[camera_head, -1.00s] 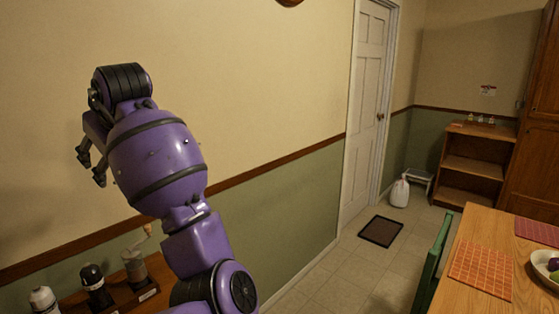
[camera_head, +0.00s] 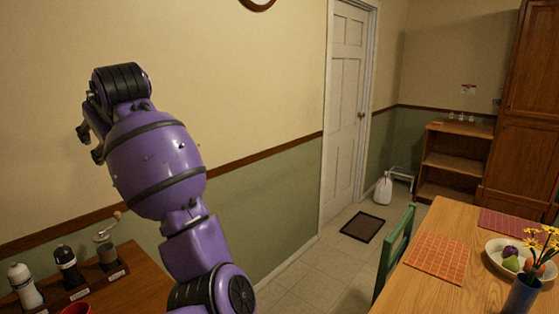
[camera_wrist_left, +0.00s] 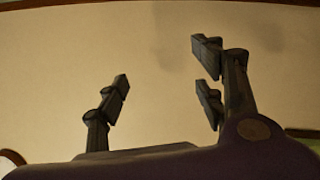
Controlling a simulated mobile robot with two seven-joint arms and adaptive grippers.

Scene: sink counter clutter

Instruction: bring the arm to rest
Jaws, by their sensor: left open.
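My purple left arm rises from the bottom of the head view, bent up in front of the wall. My left gripper (camera_head: 90,144) is at the arm's end at the left, with its dark fingers hanging in the air. In the left wrist view the left gripper (camera_wrist_left: 165,85) shows its fingers spread apart, with nothing between them and only the plain wall behind. My right gripper is not in view.
A wooden counter (camera_head: 140,285) with a white mill (camera_head: 25,285), a dark mill (camera_head: 68,265) and a grinder (camera_head: 106,250) is below the arm. A dining table (camera_head: 400,290) with a bowl (camera_head: 497,255) and a flower vase (camera_head: 522,294) stands right.

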